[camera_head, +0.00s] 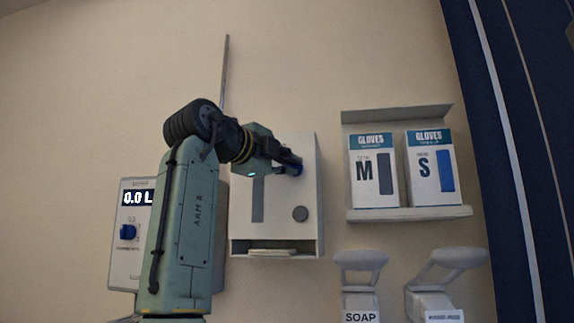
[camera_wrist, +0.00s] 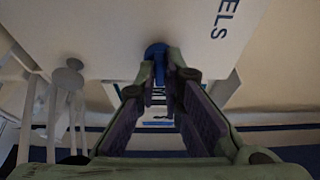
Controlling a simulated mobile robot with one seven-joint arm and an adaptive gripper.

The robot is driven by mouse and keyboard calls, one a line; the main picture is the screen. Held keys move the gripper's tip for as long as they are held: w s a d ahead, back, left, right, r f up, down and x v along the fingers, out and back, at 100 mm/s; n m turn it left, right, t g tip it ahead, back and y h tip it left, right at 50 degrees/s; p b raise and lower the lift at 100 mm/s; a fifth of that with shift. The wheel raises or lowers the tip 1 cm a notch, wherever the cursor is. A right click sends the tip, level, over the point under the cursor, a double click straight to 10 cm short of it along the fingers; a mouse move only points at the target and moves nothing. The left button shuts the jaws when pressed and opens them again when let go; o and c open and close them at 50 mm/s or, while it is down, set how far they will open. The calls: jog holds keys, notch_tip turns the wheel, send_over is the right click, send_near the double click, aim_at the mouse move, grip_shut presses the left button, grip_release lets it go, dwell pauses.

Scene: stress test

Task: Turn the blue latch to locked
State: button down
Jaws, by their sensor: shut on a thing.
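The blue latch (camera_wrist: 157,50) is on the front of a white dispenser, with a round base and a narrow handle. In the wrist view its handle sits between the fingertips of my gripper (camera_wrist: 163,82), which is shut on it. In the head view my gripper (camera_head: 288,160) is at the upper right of the dispenser (camera_head: 290,235), and only a small blue bit of the latch (camera_head: 299,169) shows beside the fingers. The fingers hide most of the latch there. I cannot tell from these views whether it stands at locked.
Left of the dispenser, a wall unit (camera_head: 125,265) has a display reading 0.0 L and a blue knob (camera_head: 128,232). On the right, a shelf (camera_head: 410,214) holds two glove boxes, M and S. Two lever-topped dispensers, one marked SOAP (camera_head: 360,317), are below it. A dark blue curtain hangs far right.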

jog(key=shift+r, duration=0.15)
jog(key=c, duration=1.7)
grip_release()
jog(key=shift+w, duration=0.2)
jog(key=shift+s, duration=0.15)
jog(key=v, duration=1.2)
